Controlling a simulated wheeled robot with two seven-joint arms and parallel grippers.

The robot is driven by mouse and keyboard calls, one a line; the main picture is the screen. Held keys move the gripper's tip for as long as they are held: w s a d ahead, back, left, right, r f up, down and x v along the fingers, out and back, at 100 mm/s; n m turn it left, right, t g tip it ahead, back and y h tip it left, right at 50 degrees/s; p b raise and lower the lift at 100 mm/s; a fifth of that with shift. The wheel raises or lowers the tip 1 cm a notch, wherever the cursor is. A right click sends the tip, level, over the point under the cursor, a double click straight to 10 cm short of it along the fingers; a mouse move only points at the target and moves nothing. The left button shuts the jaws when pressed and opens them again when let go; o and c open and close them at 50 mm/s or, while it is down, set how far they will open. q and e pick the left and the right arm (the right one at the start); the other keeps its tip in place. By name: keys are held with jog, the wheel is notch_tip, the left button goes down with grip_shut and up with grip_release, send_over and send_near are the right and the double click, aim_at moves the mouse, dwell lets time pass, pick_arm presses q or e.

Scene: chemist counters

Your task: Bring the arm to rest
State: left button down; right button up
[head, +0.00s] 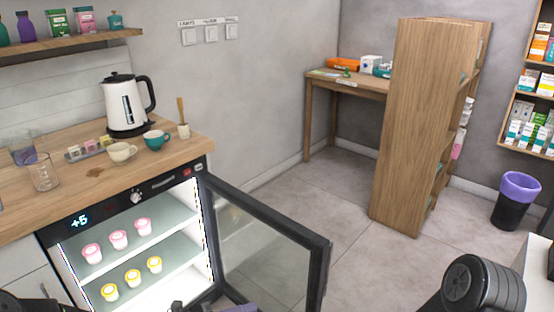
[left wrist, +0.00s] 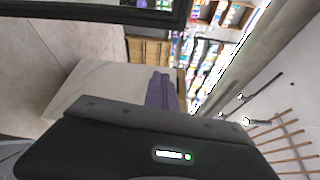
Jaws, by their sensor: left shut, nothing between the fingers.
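My left gripper (head: 236,308) only just shows at the bottom edge of the head view, below the open fridge door. In the left wrist view its purple fingers (left wrist: 161,92) stand together, shut with nothing between them. A dark part of my left arm shows at the bottom left corner of the head view. A black joint of my right arm shows at the bottom right; my right gripper is out of view.
The lit fridge (head: 165,245) holds pink-lidded and yellow-lidded cups on two shelves. Its glass door (head: 270,250) stands open into the room. A kettle (head: 126,105) and cups stand on the wooden counter (head: 75,190). Floor (head: 365,270) is clear before the wooden shelf unit (head: 410,130).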

pick_arm(q)
jog(key=s+a+f+m+g+y+p, duration=0.25)
jog(key=s+f+m+g+y, duration=0.55)
jog(key=s+f+m, duration=1.1)
jog(key=s+d+r+m+y+p, duration=0.2)
jog(key=m+p, duration=0.1)
jog(key=m, duration=0.6)
jog(key=s+d+r+m+t+y+p, duration=0.1)
jog(key=s+d+r+m+p, duration=0.1)
jog(key=m, duration=0.7)
jog(key=shift+r+m+y+p, duration=0.4)
jog(key=shift+r+p, duration=0.15)
jog(key=shift+p, duration=0.05)
